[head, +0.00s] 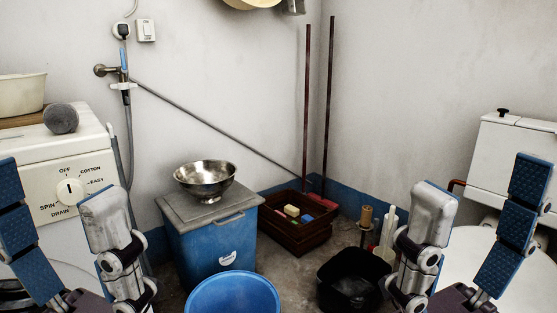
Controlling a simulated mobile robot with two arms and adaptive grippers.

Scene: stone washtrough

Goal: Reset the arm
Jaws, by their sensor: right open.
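My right gripper (482,172) stands at the lower right of the head view, fingers pointing up. Its pale finger and blue-padded finger are wide apart, so it is open and empty. My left gripper (54,178) stands at the lower left in a mirrored pose, its fingers also spread with nothing between them. It shows in front of the white washing machine (89,158). Both arms are mostly below the frame.
A metal bowl (205,178) sits on a blue box (212,247). A blue tub (232,296), a black bin (345,285) and a brown crate (293,238) with soap-like blocks stand on the floor. A white round surface (478,262) lies behind my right gripper.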

